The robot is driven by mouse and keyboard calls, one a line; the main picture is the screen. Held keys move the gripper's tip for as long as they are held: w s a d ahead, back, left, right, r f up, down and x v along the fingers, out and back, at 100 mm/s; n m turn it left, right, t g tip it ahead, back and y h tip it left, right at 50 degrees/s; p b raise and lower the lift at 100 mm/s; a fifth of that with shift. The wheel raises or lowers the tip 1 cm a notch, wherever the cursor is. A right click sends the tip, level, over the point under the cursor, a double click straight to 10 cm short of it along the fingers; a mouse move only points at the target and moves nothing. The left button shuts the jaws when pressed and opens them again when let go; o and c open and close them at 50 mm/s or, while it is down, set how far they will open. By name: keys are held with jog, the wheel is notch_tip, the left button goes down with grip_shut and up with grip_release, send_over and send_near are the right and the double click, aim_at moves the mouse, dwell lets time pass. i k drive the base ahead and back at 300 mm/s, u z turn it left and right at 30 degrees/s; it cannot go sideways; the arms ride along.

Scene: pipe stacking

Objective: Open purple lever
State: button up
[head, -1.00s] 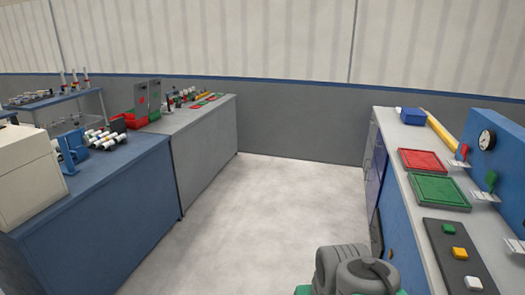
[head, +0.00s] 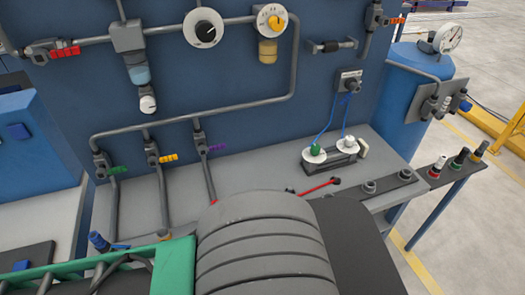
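The purple lever (head: 218,148) is on a grey valve at the right end of a row of three on the blue pipe panel. It points to the right, roughly level, across its steep grey pipe. The yellow lever (head: 168,158) is on the middle valve and the green lever (head: 117,170) on the left one; both also point right. My own ribbed dark arm link and green parts fill the lower middle of the view, below the purple lever. My gripper is not in view.
A fixture with white discs (head: 347,140) and a red rod (head: 320,187) are on the grey bench (head: 260,165). A blue tank (head: 408,90) with a gauge (head: 447,38) stands at the right.

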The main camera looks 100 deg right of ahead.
aim_at(202, 150)
jog(key=z, duration=1.15)
jog(key=k, duration=0.45)
jog(key=z, duration=1.45)
jog(key=i, duration=0.5)
